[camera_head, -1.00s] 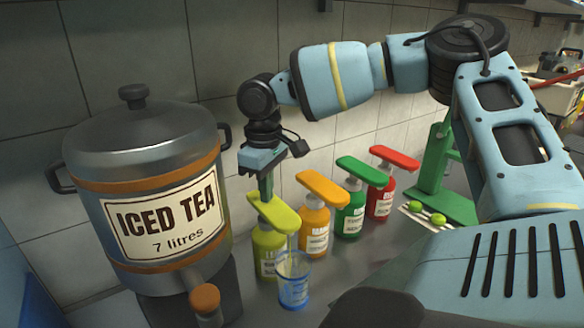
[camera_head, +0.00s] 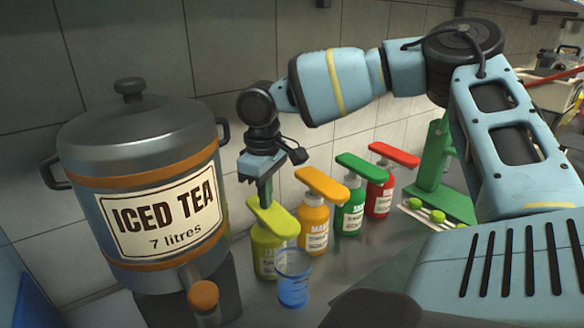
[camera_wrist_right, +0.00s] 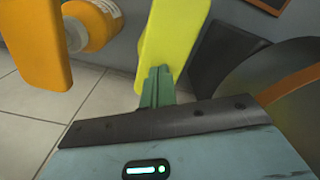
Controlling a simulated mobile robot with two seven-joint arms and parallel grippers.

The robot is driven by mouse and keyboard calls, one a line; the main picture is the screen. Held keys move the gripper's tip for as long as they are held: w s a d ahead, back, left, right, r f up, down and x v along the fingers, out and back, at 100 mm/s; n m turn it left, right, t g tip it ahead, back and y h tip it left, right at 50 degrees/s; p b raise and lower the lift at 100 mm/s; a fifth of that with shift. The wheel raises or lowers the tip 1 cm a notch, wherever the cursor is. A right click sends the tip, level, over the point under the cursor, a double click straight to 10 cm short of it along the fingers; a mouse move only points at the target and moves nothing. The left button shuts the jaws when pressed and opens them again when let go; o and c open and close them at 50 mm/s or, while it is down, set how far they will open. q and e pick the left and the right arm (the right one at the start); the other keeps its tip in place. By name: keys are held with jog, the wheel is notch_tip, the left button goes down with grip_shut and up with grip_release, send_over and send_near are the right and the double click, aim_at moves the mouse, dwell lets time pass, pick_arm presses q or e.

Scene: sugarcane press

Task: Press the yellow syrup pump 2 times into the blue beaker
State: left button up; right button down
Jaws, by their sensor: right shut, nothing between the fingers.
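The yellow-green syrup pump (camera_head: 271,219) stands beside the iced tea dispenser, its flat head low over its bottle (camera_head: 267,252). The pump head also shows in the right wrist view (camera_wrist_right: 172,38). The blue beaker (camera_head: 293,280) stands upright in front of it, under the spout end of the head. No stream shows between them. My right gripper (camera_head: 265,194) points down with its fingers shut and empty, the tips at the top of the pump head. It also shows in the right wrist view (camera_wrist_right: 158,75). My left gripper is out of view.
The iced tea dispenser (camera_head: 140,150) stands close on the left. An orange pump (camera_head: 315,225), a green pump (camera_head: 350,210) and a red pump (camera_head: 380,195) stand in a row to the right. A green press (camera_head: 435,175) is further right. A tiled wall is behind.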

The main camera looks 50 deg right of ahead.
jog(key=shift+s, duration=0.1)
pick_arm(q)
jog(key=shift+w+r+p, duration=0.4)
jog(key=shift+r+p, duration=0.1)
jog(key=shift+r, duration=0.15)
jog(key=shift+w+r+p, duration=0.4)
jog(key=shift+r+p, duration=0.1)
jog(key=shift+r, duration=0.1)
pick_arm(e)
jog(key=shift+r, duration=2.2)
jog(key=shift+r, duration=0.1)
jog(key=shift+r+p, duration=0.3)
jog(key=shift+r, duration=0.35)
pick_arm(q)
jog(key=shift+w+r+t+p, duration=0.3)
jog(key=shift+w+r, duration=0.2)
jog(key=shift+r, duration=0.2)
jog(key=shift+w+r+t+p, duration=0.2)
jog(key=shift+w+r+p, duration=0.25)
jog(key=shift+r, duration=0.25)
pick_arm(e)
jog(key=shift+r, duration=2.25)
